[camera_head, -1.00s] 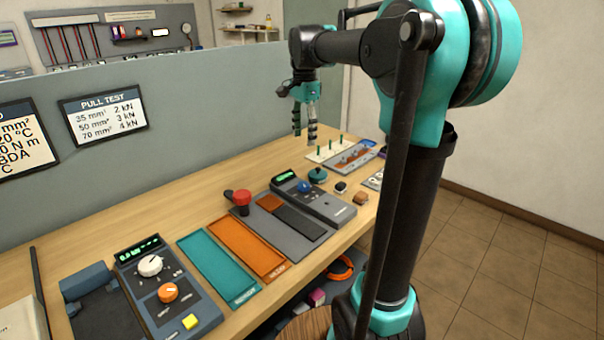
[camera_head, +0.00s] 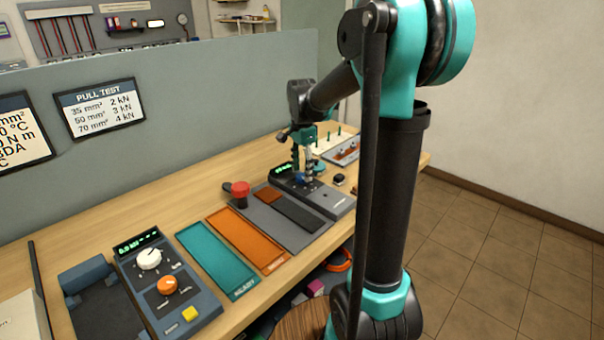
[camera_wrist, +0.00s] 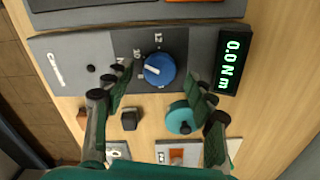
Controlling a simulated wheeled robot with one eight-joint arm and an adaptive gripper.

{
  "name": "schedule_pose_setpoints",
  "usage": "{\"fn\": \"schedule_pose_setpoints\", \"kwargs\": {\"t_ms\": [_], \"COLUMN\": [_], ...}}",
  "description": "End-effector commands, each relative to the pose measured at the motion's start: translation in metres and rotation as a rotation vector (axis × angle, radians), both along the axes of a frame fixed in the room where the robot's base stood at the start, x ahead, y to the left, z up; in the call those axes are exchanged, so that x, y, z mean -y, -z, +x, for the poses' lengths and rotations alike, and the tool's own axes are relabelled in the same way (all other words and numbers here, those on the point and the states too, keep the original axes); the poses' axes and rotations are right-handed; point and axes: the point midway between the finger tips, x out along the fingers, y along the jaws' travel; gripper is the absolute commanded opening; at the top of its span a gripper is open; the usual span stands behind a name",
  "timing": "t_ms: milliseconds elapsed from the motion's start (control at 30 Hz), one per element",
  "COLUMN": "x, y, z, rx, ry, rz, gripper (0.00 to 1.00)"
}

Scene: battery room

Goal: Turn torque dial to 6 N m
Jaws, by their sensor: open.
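The torque dial is a round blue knob (camera_wrist: 160,69) with a white mark, on the dark face of the torque unit (camera_wrist: 70,62). The unit's green display (camera_wrist: 231,62) reads 0.0 N m. Scale numbers 10 and 12 show beside the dial; the others are hard to read or hidden. My gripper (camera_wrist: 162,90) is open, with one finger on each side of the dial in the wrist view and the dial visible between them. I cannot tell whether either finger touches it. In the head view my gripper (camera_head: 303,172) is low over the unit (camera_head: 335,202), partly hiding the dial.
A teal round object (camera_wrist: 180,115) and a small dark block (camera_wrist: 129,120) lie beside the unit. A red mushroom button (camera_head: 240,189), an orange tray (camera_head: 247,240) and a teal tray (camera_head: 215,258) are to the left. A dial panel (camera_head: 165,285) stands further left.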

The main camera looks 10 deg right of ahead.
Motion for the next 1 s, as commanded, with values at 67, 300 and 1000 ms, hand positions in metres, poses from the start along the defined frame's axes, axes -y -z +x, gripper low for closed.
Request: {"fn": "schedule_pose_setpoints", "kwargs": {"t_ms": [67,300,1000], "x": [0.0,0.0,0.0], "y": [0.008,0.017,0.017], "z": [0.0,0.0,0.0], "rx": [0.0,0.0,0.0], "ry": [0.0,0.0,-0.002], "rz": [0.0,0.0,0.0], "gripper": [0.56,0.56,0.06]}}
